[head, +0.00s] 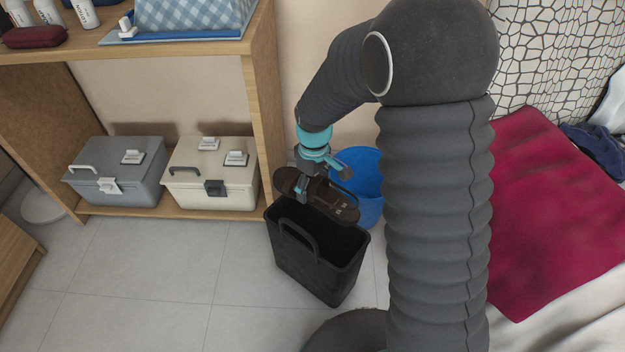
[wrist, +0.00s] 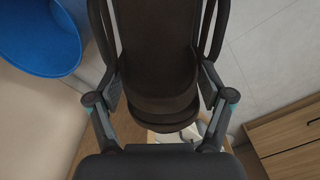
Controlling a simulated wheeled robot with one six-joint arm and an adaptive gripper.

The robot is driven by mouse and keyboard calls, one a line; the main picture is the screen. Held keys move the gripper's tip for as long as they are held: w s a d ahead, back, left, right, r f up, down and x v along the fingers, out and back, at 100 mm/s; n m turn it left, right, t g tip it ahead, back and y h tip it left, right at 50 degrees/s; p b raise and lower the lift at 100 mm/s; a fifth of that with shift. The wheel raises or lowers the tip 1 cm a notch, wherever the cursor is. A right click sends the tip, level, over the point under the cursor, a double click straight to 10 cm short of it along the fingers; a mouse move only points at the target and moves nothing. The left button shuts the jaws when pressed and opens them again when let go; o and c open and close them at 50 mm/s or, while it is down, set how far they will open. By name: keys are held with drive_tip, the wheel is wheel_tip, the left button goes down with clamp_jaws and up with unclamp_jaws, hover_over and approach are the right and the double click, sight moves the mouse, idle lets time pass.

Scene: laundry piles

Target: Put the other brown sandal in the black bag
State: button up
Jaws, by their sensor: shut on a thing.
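A brown sandal (head: 333,204) is held in my gripper (head: 306,187) above the open top of the black bag (head: 314,262). The sandal lies roughly level, its length running across the bag's mouth. In the wrist view the sandal (wrist: 158,62) fills the middle, with my gripper's fingers (wrist: 160,88) shut on its two sides. The black bag stands upright on the floor with its handle towards the camera. Its inside is dark, and I cannot see what lies in it.
A blue bucket (head: 368,208) stands right behind the bag; it also shows in the wrist view (wrist: 40,35). A wooden shelf (head: 262,110) with a grey box (head: 118,172) and a cream box (head: 212,178) is to the left. A red cloth (head: 545,215) lies to the right. Tiled floor in front is clear.

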wheel_tip(320, 180, down, 24)
drive_tip(key=b, duration=1.4)
idle(0.6)
drive_tip(key=shift+f, duration=0.1)
drive_tip(key=o, duration=1.5)
drive_tip(key=shift+c, duration=0.2)
